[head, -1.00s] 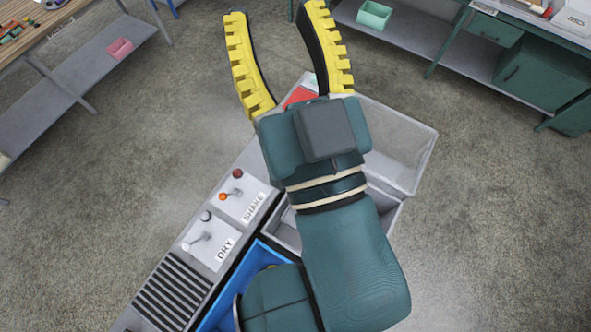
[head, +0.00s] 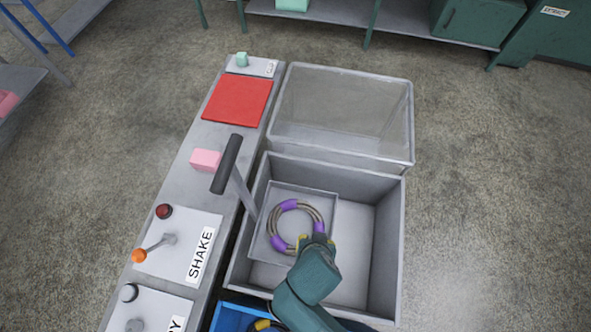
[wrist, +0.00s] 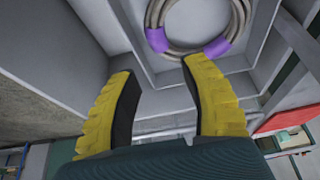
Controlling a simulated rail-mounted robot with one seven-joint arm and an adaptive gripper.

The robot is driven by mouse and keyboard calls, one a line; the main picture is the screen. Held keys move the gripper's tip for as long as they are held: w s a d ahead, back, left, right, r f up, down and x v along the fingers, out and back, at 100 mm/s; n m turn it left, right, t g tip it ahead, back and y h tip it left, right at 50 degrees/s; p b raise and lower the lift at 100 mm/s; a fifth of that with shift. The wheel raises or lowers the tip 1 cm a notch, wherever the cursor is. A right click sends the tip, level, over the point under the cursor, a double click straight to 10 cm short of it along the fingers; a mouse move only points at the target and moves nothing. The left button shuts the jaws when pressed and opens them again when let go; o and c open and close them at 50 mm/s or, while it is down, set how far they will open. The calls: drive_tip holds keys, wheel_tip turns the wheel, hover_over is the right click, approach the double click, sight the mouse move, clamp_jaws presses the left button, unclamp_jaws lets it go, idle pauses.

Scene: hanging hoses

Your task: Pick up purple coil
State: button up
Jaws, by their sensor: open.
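The purple coil (head: 287,204) is a ring of grey-beige hose with several purple bands. It lies in a square grey tray (head: 324,194) inside the large grey bin. In the head view my gripper (head: 316,239) is at the coil's lower right edge, with the arm reaching in from below; its fingers are mostly hidden there. In the wrist view my gripper (wrist: 166,92) shows two yellow, black-lined fingers spread wide with nothing between them.
The bin's wall (head: 391,240) surrounds the tray, and a translucent lid (head: 342,112) stands open behind. A dark-handled lever (head: 228,165) rises at the left wall. The console holds a pink block (head: 206,160), a red pad (head: 238,101) and a SHAKE switch (head: 154,245). A blue bin (head: 232,318) is in front.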

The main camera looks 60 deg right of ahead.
drive_tip(key=b+x, duration=0.3)
drive_tip(key=x, duration=0.8)
drive_tip(key=b+x, duration=0.3)
drive_tip(key=x, duration=0.2)
drive_tip(key=shift+w+d+f, duration=0.1)
drive_tip(key=shift+d, duration=0.15)
clamp_jaws()
